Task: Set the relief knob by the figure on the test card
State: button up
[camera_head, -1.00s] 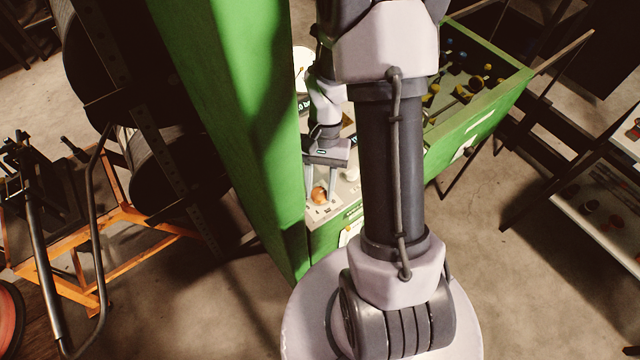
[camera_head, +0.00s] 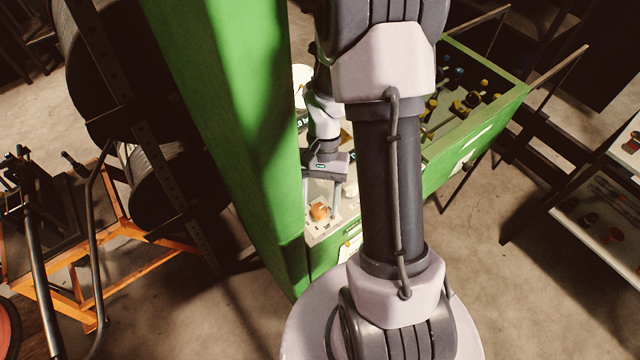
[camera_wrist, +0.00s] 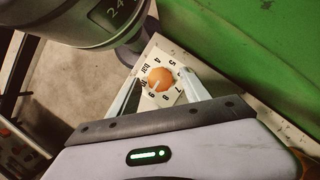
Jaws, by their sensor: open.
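The orange relief knob (camera_wrist: 159,79) sits on a pale dial plate (camera_wrist: 143,88) printed with figures around it, several readable from 4 to 9. A white line on the knob points to the lower left, roughly toward the 9. My gripper (camera_wrist: 158,77) is open, one finger on each side of the knob; I cannot tell whether they touch it. In the head view the knob (camera_head: 319,211) shows between the fingers of my gripper (camera_head: 321,207). A small pale card (camera_head: 349,247) hangs low on the green front; its print is unreadable, and I cannot tell if it is the test card.
A tall green panel (camera_head: 235,130) stands close left of my gripper. A dark cylinder with a partly cut display (camera_wrist: 115,14) is near it in the wrist view. A green tray of fittings (camera_head: 475,150) lies right. An orange-framed stand (camera_head: 130,240) is at left.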

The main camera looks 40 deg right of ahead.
jog(key=p+v, duration=0.5)
jog(key=v, duration=1.2)
jog(key=shift+s+a, duration=0.1)
jog(key=shift+a, duration=0.05)
